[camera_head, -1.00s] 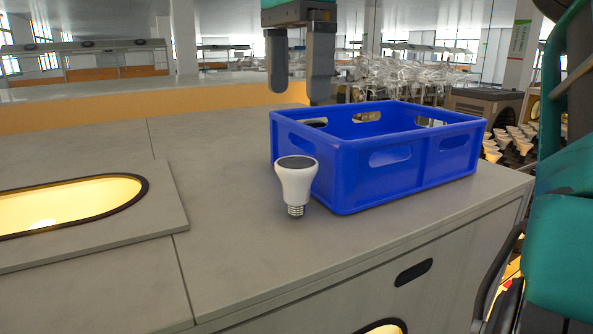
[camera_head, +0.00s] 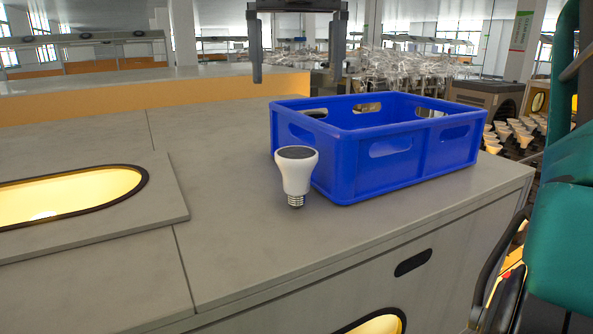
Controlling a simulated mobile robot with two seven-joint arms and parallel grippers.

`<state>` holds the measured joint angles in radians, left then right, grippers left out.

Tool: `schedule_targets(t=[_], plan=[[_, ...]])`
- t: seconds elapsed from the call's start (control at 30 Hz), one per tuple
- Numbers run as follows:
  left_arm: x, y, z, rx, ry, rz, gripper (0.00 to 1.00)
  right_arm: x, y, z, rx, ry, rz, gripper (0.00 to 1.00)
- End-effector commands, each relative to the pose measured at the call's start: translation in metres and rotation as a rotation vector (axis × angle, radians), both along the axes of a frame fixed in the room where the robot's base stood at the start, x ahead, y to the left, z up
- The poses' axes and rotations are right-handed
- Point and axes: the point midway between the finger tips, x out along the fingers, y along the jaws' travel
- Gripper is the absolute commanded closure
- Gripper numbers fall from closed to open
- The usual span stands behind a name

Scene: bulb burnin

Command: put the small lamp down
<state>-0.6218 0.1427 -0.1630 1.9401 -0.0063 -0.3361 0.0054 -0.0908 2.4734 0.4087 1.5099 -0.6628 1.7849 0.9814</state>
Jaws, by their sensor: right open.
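The small lamp (camera_head: 296,172) is white with a dark flat top and a metal screw base. It stands upright, base down, on the grey counter (camera_head: 240,235), just in front of the left corner of the blue crate (camera_head: 345,178). Whether it touches the crate I cannot tell. My right gripper (camera_head: 298,76) is at the top of the view, open and empty, above and beyond the lamp. Its two fingers point down, wide apart. My left gripper is not in view.
The blue crate stands near the counter's right edge; most of its inside is hidden. A raised panel with a glowing oval opening (camera_head: 70,198) lies at the left. The counter between panel and lamp is clear. Several bulbs (camera_head: 515,132) stand beyond the right edge.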

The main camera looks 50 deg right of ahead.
Motion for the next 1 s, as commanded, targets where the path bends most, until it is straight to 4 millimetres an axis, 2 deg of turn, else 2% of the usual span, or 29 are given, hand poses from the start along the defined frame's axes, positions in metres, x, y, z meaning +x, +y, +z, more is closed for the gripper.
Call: schedule_targets(t=[0.3, 0.5, 0.63, 0.73, 1.0], plan=[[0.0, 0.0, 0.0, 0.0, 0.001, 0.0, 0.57, 0.0, -0.001, 0.002, -0.002, -0.002, -0.626, 0.08], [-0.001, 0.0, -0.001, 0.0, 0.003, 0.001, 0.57, 0.001, -0.002, 0.002, -0.001, -0.003, -0.898, 0.08], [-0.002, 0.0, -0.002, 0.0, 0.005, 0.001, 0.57, 0.001, -0.002, 0.002, -0.001, -0.003, -0.976, 0.08], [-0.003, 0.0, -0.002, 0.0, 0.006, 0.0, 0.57, 0.001, -0.003, -0.006, -0.001, -0.001, -0.992, 0.08], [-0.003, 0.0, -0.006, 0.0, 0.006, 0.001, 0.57, 0.0, -0.002, -0.056, 0.0, 0.001, -0.989, 0.08]])
